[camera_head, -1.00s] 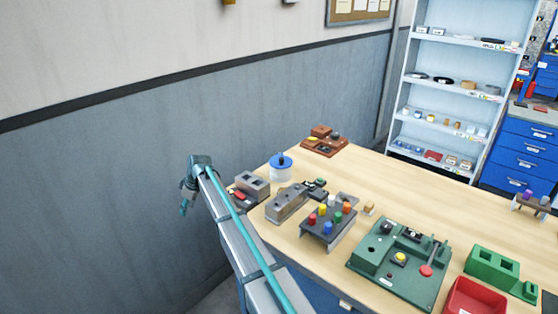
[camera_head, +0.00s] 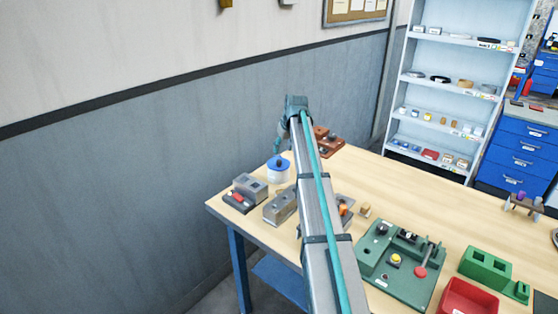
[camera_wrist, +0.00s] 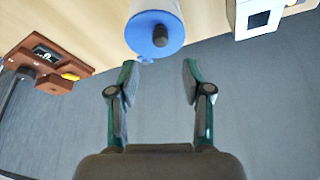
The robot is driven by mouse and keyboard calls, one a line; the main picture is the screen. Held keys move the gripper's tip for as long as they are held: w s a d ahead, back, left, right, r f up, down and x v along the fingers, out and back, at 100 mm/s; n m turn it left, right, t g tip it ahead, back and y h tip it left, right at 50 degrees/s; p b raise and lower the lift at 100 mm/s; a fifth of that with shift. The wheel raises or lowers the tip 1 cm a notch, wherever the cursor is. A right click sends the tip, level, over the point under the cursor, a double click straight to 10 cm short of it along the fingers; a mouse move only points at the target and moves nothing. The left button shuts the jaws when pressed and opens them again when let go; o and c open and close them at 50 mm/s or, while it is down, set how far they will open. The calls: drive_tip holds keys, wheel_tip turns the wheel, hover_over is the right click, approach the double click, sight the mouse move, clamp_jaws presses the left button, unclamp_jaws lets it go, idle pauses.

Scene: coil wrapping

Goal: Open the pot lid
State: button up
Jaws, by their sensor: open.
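The pot is a white cylinder (camera_head: 278,174) with a blue lid (camera_head: 277,162) and a dark knob on top, near the far left edge of the table. In the wrist view the blue lid (camera_wrist: 150,36) and its dark knob (camera_wrist: 160,36) show at the top centre, and the lid sits on the white pot body (camera_wrist: 152,6). My gripper (camera_head: 277,147) is above and beside the lid in the head view. In the wrist view my gripper (camera_wrist: 157,75) is open, with nothing between its fingers, and the lid lies just beyond the fingertips.
A brown block fixture (camera_head: 331,150) stands behind the pot. Grey blocks (camera_head: 250,185) stand on the near left. A green board (camera_head: 405,285), a green block (camera_head: 486,264) and a red bin (camera_head: 470,298) stand to the right. My arm hides part of the table middle.

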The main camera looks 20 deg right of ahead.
sight(279, 160)
drive_tip(key=p+x, duration=0.2)
drive_tip(key=x, duration=0.7)
clamp_jaws()
